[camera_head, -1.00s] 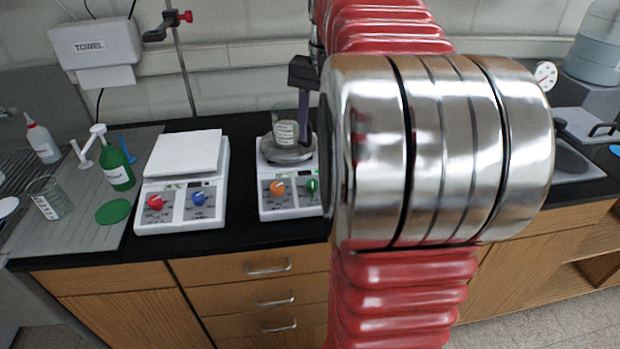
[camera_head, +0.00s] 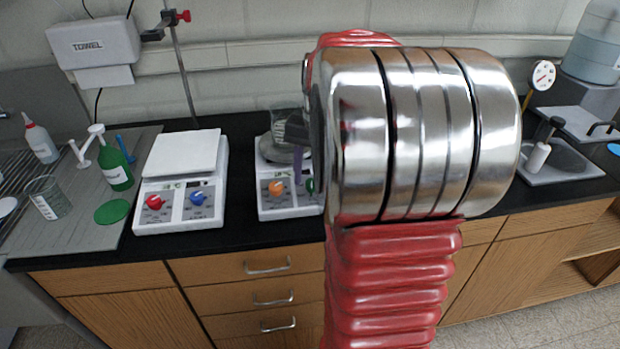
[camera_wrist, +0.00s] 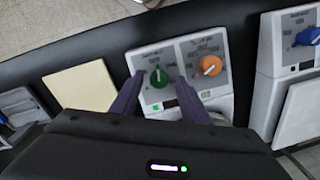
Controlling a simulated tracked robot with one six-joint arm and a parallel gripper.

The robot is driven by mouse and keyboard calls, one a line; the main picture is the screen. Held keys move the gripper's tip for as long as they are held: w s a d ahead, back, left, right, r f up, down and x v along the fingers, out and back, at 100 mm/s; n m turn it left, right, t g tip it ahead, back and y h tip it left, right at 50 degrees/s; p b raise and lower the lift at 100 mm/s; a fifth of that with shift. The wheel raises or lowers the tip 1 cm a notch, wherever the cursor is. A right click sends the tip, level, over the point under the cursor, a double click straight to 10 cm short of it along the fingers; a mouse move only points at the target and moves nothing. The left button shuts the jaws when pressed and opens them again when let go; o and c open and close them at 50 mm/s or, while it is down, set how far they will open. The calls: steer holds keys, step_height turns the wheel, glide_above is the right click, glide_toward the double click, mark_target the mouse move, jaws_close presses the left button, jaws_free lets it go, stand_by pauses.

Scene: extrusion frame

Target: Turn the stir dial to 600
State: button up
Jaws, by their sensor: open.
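A white stirrer unit (camera_head: 290,201) stands on the black bench with an orange dial (camera_head: 277,188) and a green dial (camera_head: 309,186). My arm partly hides the green dial in the head view. In the wrist view the green dial (camera_wrist: 159,78) has a light pointer mark and the orange dial (camera_wrist: 210,65) is to its right. My gripper (camera_wrist: 160,82) is open, with one purple finger on each side of the green dial; I cannot tell whether they touch it. The panel lettering is too small to read, so which dial is the stir dial is unclear.
A glass beaker (camera_head: 282,125) sits on the unit's round plate. A second white unit (camera_head: 181,216) with red and blue dials stands to the left. A green bottle (camera_head: 116,168) and a beaker (camera_head: 48,197) are farther left. A dial thermometer (camera_head: 543,75) stands at right.

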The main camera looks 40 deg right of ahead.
steer(key=shift+f, duration=0.3)
steer(key=shift+c, duration=0.2)
jaws_close()
steer(key=shift+w+r+n, duration=0.1)
steer(key=shift+n, duration=0.7)
steer(key=shift+o, duration=0.2)
jaws_free()
